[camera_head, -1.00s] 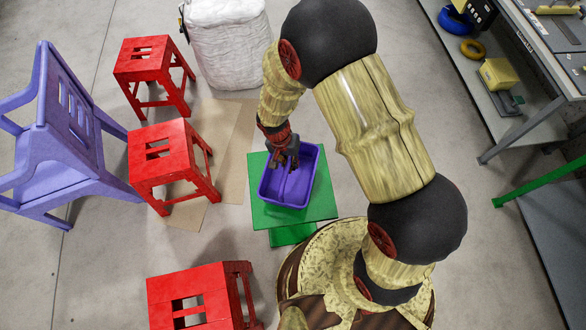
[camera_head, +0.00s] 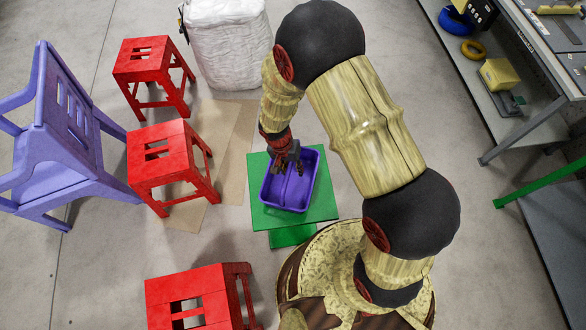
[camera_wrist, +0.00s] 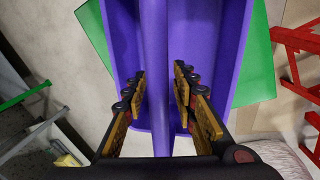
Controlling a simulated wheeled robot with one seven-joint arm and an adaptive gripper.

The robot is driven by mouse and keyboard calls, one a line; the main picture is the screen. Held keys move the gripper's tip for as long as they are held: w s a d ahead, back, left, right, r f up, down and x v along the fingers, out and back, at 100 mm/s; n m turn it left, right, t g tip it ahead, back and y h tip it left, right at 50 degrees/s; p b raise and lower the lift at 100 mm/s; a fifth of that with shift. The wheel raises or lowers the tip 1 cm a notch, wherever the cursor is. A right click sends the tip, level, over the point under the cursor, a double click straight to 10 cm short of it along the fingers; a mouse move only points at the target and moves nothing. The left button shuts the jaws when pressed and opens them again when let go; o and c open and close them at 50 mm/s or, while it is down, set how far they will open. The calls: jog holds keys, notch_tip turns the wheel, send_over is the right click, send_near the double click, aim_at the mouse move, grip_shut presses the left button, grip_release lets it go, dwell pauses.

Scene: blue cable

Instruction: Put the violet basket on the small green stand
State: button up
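The violet basket (camera_head: 311,182) sits upright on the top of the small green stand (camera_head: 258,213), towards its middle, with green showing around it. A violet bar, its handle (camera_wrist: 154,40), runs across the middle of the basket. My gripper (camera_head: 288,169) is above the far left part of the basket. In the wrist view, the fingers of my gripper (camera_wrist: 160,75) are apart, one on each side of the handle, with gaps between. The basket's underside is hidden.
Two red stools (camera_head: 165,160) and a violet chair (camera_head: 62,150) stand to the left. Another red stool (camera_head: 190,290) is at the front left. A white wrapped bale (camera_head: 228,45) stands behind the stand. A workbench (camera_head: 545,50) is at the right.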

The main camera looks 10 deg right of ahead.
notch_tip(320, 180, up, 12)
jog(key=w+a+p, duration=0.1)
jog(key=a+p, duration=0.1)
jog(key=p, duration=0.1)
dwell(0.4)
jog(key=s+d+r+n+t+y, duration=0.1)
jog(key=d+r+t, duration=0.15)
jog(key=r, duration=0.85)
jog(key=d+r+n+t, duration=0.1)
jog(key=d+r, duration=0.3)
jog(key=r, duration=0.6)
jog(key=s+d+r+n+t+y, duration=0.1)
jog(key=s+d+r, duration=0.5)
jog(key=s+r, duration=0.6)
jog(key=shift+s+d+r+n+t, duration=0.2)
jog(key=shift+r+n+t, duration=0.55)
jog(key=shift+n+t, duration=0.25)
